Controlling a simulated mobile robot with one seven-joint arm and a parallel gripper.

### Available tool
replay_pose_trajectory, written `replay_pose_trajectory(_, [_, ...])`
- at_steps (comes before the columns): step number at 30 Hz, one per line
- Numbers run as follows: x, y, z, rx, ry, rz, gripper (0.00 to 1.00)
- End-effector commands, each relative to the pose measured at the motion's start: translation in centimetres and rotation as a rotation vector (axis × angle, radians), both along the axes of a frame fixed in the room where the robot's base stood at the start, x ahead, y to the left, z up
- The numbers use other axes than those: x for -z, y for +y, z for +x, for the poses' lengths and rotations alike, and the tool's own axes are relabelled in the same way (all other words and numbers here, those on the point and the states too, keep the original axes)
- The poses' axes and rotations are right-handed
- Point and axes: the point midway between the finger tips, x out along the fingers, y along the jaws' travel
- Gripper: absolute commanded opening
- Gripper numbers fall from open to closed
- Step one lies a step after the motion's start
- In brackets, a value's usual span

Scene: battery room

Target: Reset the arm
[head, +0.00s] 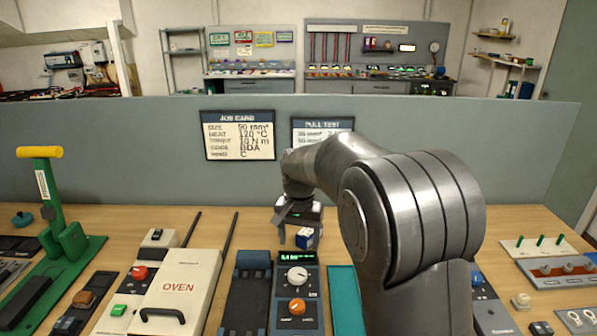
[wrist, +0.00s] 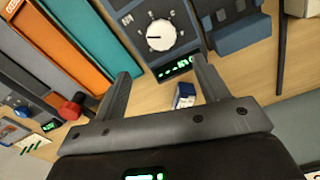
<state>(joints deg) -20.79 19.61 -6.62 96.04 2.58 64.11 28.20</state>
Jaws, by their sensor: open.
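My gripper (head: 299,232) hangs over the back of the wooden bench, just behind the blue control box (head: 310,317) with the white and orange knobs. In the wrist view my gripper (wrist: 160,84) has its two fingers wide apart with nothing held between them. A small blue and white block (head: 305,238) is close to the gripper in the head view. The same block shows in the wrist view (wrist: 184,96) beside one finger; I cannot tell whether they touch. My grey arm covers part of the bench on the right.
A white OVEN box (head: 180,285) and a green lever press (head: 60,240) stand to the left. A teal mat (head: 346,300) lies right of the control box. The grey partition (head: 100,150) behind the bench carries a job card (head: 239,136) and a partly hidden pull test card (head: 318,128).

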Motion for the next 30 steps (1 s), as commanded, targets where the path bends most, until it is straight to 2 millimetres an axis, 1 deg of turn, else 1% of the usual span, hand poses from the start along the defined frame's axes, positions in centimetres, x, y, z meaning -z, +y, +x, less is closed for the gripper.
replay_pose_trajectory(5, [-3.0, -2.4, -2.5, -0.018, -0.049, 0.021, 0.67])
replay_pose_trajectory(9, [-5.7, -4.9, -5.8, -0.047, -0.103, 0.037, 0.67])
replay_pose_trajectory(11, [-6.6, -5.9, -7.2, -0.059, -0.129, 0.041, 0.67])
replay_pose_trajectory(15, [-8.4, -8.0, -10.8, -0.09, -0.185, 0.047, 0.67])
replay_pose_trajectory(18, [-9.3, -9.4, -13.4, -0.112, -0.227, 0.045, 0.67])
replay_pose_trajectory(22, [-10.0, -11.0, -16.9, -0.139, -0.282, 0.037, 0.67])
replay_pose_trajectory(25, [-10.2, -12.0, -19.6, -0.162, -0.324, 0.025, 0.67])
replay_pose_trajectory(30, [-9.9, -13.5, -24.0, -0.198, -0.393, -0.005, 0.67])
